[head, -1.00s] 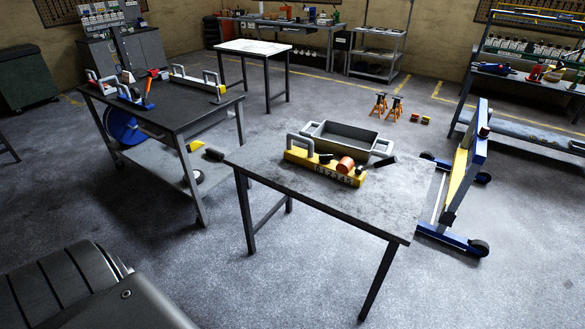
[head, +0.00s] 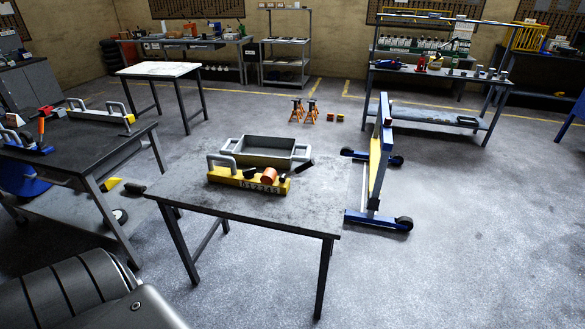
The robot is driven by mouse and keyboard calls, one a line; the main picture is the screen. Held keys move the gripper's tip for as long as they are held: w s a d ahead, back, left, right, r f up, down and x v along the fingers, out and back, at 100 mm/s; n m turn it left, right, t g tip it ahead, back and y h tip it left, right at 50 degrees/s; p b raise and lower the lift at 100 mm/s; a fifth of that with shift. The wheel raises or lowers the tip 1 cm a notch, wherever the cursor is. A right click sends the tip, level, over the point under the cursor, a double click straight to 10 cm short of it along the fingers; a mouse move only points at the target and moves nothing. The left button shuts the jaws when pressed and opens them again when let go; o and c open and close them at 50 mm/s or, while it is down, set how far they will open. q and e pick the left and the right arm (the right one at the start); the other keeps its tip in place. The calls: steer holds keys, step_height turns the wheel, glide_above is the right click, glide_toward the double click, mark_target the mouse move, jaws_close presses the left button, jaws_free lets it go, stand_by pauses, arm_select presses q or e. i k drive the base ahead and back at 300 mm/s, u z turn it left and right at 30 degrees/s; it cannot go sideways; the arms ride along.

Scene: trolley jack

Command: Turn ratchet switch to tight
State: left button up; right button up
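No ratchet or ratchet switch can be made out at this size. On the near grey table (head: 300,215) stands a yellow tool holder (head: 236,179) with a grey handle and dark markings on its front. An orange-brown cylinder (head: 269,175) and small dark pieces sit in or on it. A dark handle-like piece (head: 304,166) slants up at its right end. I cannot tell what these pieces are. Neither gripper is in view. A dark link of mine fills the bottom left corner.
A grey tray (head: 268,151) with handles sits behind the yellow holder. A dark workbench (head: 85,140) stands left, a blue wheeled frame (head: 384,160) right of the near table. Orange jack stands (head: 304,110) are on the floor beyond. The floor at front right is clear.

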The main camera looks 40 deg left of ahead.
mark_target(249, 174)
steer(key=z, duration=0.2)
steer(key=i, duration=1.8)
steer(key=u, duration=1.5)
